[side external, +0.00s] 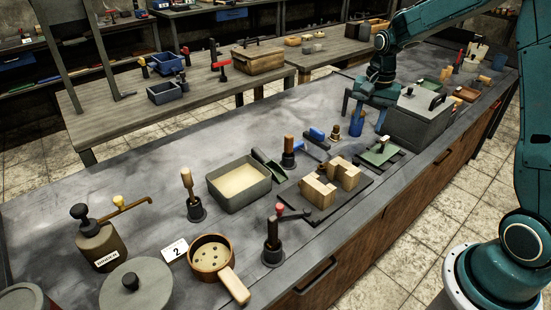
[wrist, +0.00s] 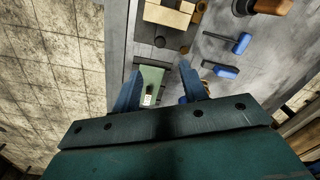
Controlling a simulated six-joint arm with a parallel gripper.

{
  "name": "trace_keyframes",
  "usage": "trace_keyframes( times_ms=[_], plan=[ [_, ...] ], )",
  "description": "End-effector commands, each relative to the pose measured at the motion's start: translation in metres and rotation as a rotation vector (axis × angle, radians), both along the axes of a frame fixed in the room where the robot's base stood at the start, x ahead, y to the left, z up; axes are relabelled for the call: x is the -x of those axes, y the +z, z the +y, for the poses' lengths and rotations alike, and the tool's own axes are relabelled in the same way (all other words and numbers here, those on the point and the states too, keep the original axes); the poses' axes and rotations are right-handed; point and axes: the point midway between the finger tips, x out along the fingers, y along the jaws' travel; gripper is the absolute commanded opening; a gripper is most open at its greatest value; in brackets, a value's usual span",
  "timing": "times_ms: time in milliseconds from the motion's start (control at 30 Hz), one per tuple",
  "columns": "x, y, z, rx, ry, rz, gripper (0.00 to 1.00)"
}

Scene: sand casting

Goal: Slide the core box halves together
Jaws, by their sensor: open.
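The core box halves are two light wooden blocks on a dark board (side external: 294,195). The near half (side external: 318,192) and the far half (side external: 344,172) sit close together, and I cannot tell whether they touch. Part of the wooden blocks (wrist: 168,16) shows at the top edge of the wrist view. My gripper (side external: 365,114) is open and empty, in the air beyond the board, to the right of the blocks. In the wrist view its blue fingers (wrist: 163,82) are spread on either side of a green plate, with the blocks ahead of them.
The green plate (side external: 379,154) lies on a dark base right of the board. A grey lidded box (side external: 420,122) stands close to my gripper.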

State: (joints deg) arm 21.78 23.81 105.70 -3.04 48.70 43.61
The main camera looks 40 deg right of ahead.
Motion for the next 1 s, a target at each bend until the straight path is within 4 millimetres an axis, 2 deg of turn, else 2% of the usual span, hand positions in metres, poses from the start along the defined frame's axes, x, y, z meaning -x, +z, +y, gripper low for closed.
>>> trace_keyframes(
  times_ms=[267, 800, 1000],
  plan=[
    [0.0, -0.029, 0.001, -0.001, 0.001, 0.004, 0.43],
    [-0.004, -0.109, 0.003, -0.001, 0.002, 0.004, 0.43],
    [-0.005, -0.126, 0.003, 0.0, 0.002, 0.001, 0.43]
  ],
)
